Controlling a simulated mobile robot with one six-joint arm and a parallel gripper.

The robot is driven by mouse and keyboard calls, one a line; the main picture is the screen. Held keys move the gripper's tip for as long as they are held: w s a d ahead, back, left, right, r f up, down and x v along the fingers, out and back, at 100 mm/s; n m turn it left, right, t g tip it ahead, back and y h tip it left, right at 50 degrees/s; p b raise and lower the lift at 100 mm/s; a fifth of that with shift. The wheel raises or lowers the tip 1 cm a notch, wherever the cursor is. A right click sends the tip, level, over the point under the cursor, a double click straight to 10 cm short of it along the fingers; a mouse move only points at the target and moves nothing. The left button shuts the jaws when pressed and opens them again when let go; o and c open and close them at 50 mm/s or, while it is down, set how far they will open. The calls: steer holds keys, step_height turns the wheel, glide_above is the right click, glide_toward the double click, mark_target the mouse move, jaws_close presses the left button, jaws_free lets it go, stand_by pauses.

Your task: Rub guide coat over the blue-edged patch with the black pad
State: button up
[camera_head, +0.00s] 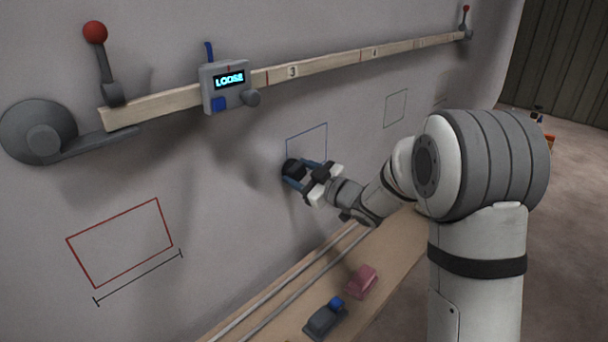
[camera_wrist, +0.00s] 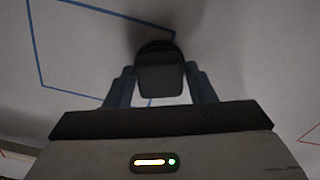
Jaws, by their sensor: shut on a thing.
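The blue-edged patch (camera_head: 308,140) is a thin blue outline on the grey hull wall. Its outline also shows in the wrist view (camera_wrist: 36,50). My gripper (camera_head: 296,172) is at the patch's lower left corner, shut on the black pad (camera_head: 291,167). In the wrist view the black pad (camera_wrist: 160,75) sits between the two blue fingers, over one corner of the outline. The pad's face is against or very near the wall; I cannot tell whether it touches. No coat shows clearly inside the outline. The pad and fingers hide part of the outline.
A wooden rail (camera_head: 340,64) with a box reading "LOOSE" (camera_head: 226,86) runs above. A red-edged patch (camera_head: 120,243) is at the lower left, a grey-edged one (camera_head: 396,108) to the right. A pink block (camera_head: 361,281) and a dark tool with a blue knob (camera_head: 325,318) lie on the shelf below.

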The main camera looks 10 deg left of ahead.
steer(key=shift+w+d+r+p, duration=0.1)
steer(key=shift+w+d+p, duration=0.55)
steer(key=shift+w+d, duration=1.1)
steer(key=shift+w+d+f+p, duration=0.1)
steer(key=shift+w+d+p, duration=0.5)
steer(key=shift+w+d, duration=1.1)
steer(key=shift+w+d+r+p, duration=0.1)
steer(key=shift+w+d+p, duration=0.75)
steer(key=shift+w, duration=1.5)
steer(key=shift+d+r+p, duration=0.15)
steer(key=shift+r+p, duration=0.35)
steer(key=shift+r, duration=0.5)
steer(key=shift+s+a+f+b, duration=0.1)
steer(key=shift+s+a+b, duration=0.75)
steer(key=shift+s+a, duration=0.9)
steer(key=shift+s+a+r+b, duration=0.1)
steer(key=shift+s+a+b, duration=0.95)
steer(key=shift+s, duration=1.05)
steer(key=shift+s+a+f+b, duration=0.1)
steer(key=shift+s+a+b, duration=0.5)
steer(key=shift+s+a, duration=1.25)
steer(key=shift+s, duration=0.2)
steer(key=shift+r+p, duration=0.8)
steer(key=shift+r, duration=0.3)
steer(key=shift+w+d, duration=0.15)
